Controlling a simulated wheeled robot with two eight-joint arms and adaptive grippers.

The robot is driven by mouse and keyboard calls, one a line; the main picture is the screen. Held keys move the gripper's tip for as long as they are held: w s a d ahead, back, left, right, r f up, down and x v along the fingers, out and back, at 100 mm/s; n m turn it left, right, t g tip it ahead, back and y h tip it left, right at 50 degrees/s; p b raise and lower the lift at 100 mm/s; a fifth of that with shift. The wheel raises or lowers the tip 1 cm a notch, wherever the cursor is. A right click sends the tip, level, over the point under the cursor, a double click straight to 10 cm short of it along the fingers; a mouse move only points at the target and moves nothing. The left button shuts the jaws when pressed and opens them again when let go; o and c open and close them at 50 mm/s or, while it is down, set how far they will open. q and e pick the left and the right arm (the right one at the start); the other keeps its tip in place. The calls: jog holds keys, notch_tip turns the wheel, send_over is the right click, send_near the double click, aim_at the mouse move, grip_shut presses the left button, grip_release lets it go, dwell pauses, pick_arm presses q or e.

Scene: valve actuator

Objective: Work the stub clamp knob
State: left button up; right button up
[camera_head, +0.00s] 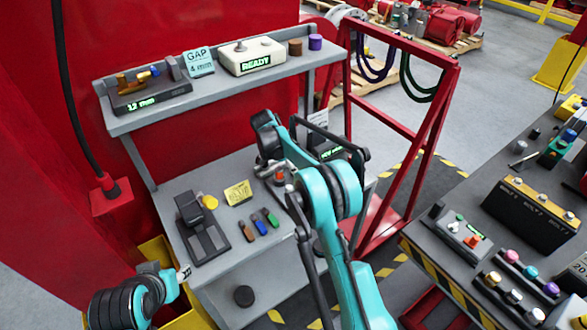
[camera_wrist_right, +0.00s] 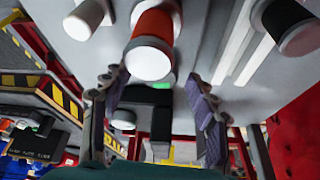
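An orange-red knob or cylinder (camera_head: 279,177) stands on the grey bench, partly hidden by my right arm. In the right wrist view an orange-red cylinder with a pale end (camera_wrist_right: 152,35) lies just beyond my fingertips, roughly in line with the gap. I cannot tell for certain that it is the stub clamp knob; no label shows. My right gripper (camera_wrist_right: 152,85) is open, with two purple-grey finger pads apart and nothing between them. In the head view its fingers are over the bench beside the orange-red knob. My left gripper (camera_head: 183,272) is low by the bench's front left; its fingers are unclear.
A black stand (camera_head: 203,240), a yellow note (camera_head: 238,192) and small coloured pieces (camera_head: 260,226) lie on the bench to the left. A shelf (camera_head: 215,92) with a READY box (camera_head: 252,57) is above.

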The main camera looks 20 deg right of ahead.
jog(key=v, duration=1.2)
jog(key=shift+r, duration=0.1)
jog(key=s+d+r+n+t+y, duration=0.15)
jog(key=s+r+n, duration=0.25)
jog(key=s, duration=0.5)
jog(key=s+d+r+n+t+y, duration=0.1)
jog(key=s+r+n+t, duration=0.1)
jog(key=s+r+n, duration=0.5)
jog(key=s+f+n+t+y, duration=0.1)
jog(key=s+f, duration=0.4)
jog(key=s, duration=0.5)
jog(key=s+f+n+t+y+b, duration=0.1)
jog(key=s+f+n, duration=0.3)
jog(key=s, duration=0.6)
jog(key=shift+s+f+n+t, duration=0.35)
jog(key=shift+f+t, duration=0.2)
jog(key=shift+f, duration=0.3)
